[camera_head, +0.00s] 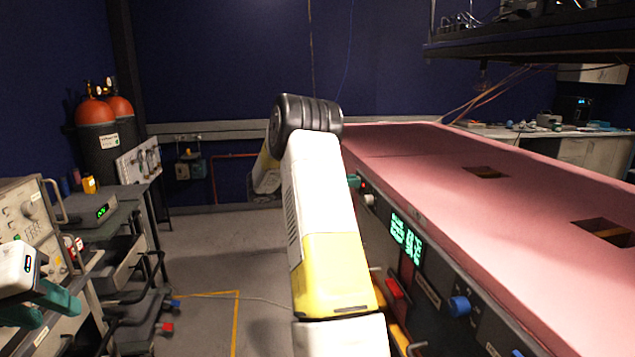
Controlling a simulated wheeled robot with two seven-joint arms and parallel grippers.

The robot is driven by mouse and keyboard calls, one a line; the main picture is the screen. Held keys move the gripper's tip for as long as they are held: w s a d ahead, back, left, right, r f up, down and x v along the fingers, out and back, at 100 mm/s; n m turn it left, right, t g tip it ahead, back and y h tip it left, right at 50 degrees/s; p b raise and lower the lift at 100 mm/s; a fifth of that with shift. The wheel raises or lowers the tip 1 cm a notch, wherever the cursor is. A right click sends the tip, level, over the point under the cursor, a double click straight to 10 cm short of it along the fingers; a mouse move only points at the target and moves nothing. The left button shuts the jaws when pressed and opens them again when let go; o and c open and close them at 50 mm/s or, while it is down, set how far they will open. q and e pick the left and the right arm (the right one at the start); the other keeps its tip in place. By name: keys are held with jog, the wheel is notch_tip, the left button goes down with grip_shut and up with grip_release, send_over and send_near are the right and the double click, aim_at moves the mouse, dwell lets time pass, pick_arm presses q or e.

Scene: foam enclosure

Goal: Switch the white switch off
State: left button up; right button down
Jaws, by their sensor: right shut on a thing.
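The white switch (369,199) is a small pale knob on the dark front panel of the pink-topped bench, just below a small red light. My right arm stretches forward in the middle of the view, with its elbow in front of most of the right gripper. Only a teal fingertip of the right gripper (354,181) shows, close to the panel beside the switch. It is shut on the switch, though the arm hides most of the grip. My left gripper (48,304), white with teal fingers, is open and empty at the lower left.
The bench top (430,185) has dark square openings. Its panel carries a green display (406,237), a red switch (396,289) and a blue knob (459,306). An instrument trolley (120,205) and orange-topped gas cylinders (96,130) stand left. The floor between is clear.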

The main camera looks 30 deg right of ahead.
jog(key=shift+a+f+g+h, duration=0.1)
jog(key=shift+f+g+h, duration=0.15)
jog(key=shift+h, duration=0.55)
jog(key=shift+a+f+g+h, duration=0.1)
jog(key=shift+f+g+h, duration=0.15)
jog(key=shift+h, duration=0.55)
jog(key=c, duration=1.2)
grip_release()
jog(key=shift+d, duration=0.1)
jog(key=shift+c, duration=0.2)
jog(key=v, duration=0.8)
jog(key=shift+s+d+r, duration=0.1)
jog(key=shift+s+r, duration=0.05)
